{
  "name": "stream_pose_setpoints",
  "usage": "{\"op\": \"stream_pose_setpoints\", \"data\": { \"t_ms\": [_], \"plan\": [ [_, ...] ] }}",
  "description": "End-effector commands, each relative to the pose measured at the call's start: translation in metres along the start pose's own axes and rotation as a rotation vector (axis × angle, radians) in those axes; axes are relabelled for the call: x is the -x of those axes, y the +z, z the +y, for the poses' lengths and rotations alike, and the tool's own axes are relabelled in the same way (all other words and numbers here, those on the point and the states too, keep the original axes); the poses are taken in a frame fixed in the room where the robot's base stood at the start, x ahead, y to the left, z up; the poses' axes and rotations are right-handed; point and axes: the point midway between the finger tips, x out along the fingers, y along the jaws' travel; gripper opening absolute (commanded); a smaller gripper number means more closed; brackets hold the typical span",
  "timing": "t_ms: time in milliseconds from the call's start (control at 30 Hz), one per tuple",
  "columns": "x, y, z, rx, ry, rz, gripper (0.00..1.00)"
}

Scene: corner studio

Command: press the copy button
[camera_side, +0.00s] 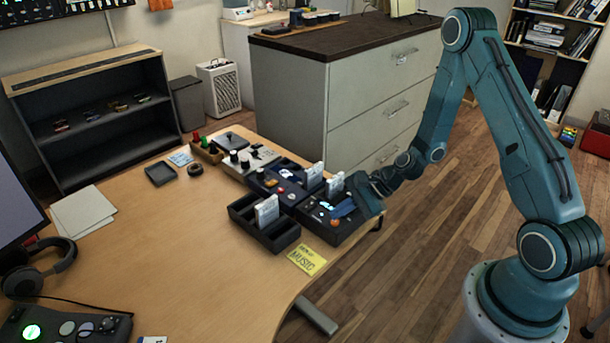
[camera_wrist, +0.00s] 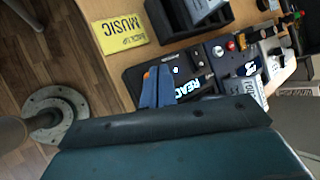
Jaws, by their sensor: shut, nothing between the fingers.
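A black device (camera_side: 345,231) sits at the desk's right edge, with a lit screen (camera_side: 325,205) and an orange round part (camera_side: 335,222) on top. In the wrist view, its lit screen (camera_wrist: 187,86) shows letters like "READ", partly hidden. I cannot read a copy label or tell which part is the copy button. My gripper (camera_side: 341,209) is shut and empty, its blue fingers reaching over this device from the right. In the wrist view, the fingers (camera_wrist: 156,84) point onto the device's dark top beside the screen. I cannot tell whether they touch it.
A similar device with a red button (camera_wrist: 231,45) stands behind. An open black tray (camera_side: 278,238) holding a white card (camera_side: 267,211) is to the left. A yellow note reading "MUSIC" (camera_side: 306,260) lies in front. Bare desktop (camera_side: 190,250) is free farther left.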

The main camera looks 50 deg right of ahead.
Motion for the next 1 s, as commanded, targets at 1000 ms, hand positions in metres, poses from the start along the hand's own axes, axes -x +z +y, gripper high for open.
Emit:
{"op": "stream_pose_setpoints", "data": {
  "t_ms": [1000],
  "plan": [
    [-0.0064,-0.0047,0.0046,0.0,0.0,0.0,0.0]
  ]
}}
